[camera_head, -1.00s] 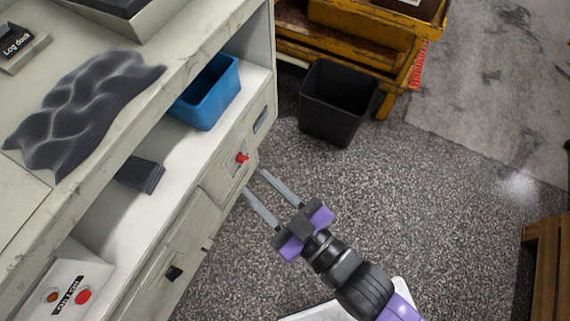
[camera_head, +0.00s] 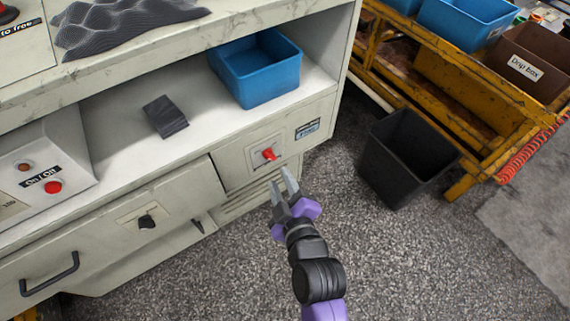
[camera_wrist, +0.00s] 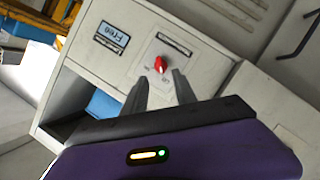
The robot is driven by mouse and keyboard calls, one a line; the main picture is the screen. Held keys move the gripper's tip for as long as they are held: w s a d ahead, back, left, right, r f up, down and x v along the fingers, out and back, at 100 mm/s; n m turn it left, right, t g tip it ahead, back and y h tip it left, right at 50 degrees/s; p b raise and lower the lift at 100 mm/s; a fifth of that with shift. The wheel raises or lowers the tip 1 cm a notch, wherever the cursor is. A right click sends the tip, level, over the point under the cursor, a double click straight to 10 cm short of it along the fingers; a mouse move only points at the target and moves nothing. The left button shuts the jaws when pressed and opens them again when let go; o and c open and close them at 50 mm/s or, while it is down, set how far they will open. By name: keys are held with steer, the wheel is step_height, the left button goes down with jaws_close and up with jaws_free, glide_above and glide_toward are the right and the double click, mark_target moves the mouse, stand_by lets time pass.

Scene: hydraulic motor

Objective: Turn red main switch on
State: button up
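The red main switch (camera_head: 269,154) is a small red knob on a pale plate on the front of the cabinet, below the shelf. In the wrist view the red switch (camera_wrist: 160,65) shows just beyond the fingertips, roughly centred between them. My gripper (camera_head: 284,181) points at the switch from the front and below, with its two fingers apart and nothing between them. The fingers also show in the wrist view (camera_wrist: 160,82). A gap seems to remain between fingertips and knob. The small lettering around the switch is too small to read.
A red button (camera_head: 53,187) sits on an On / Off box at left. A blue bin (camera_head: 256,70) stands on the shelf. A black bin (camera_head: 405,158) stands on the floor at right.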

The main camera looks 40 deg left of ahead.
mark_target(271, 159)
steer(key=shift+b+x, duration=0.8)
steer(key=shift+x, duration=3.1)
steer(key=shift+c, duration=0.2)
jaws_close()
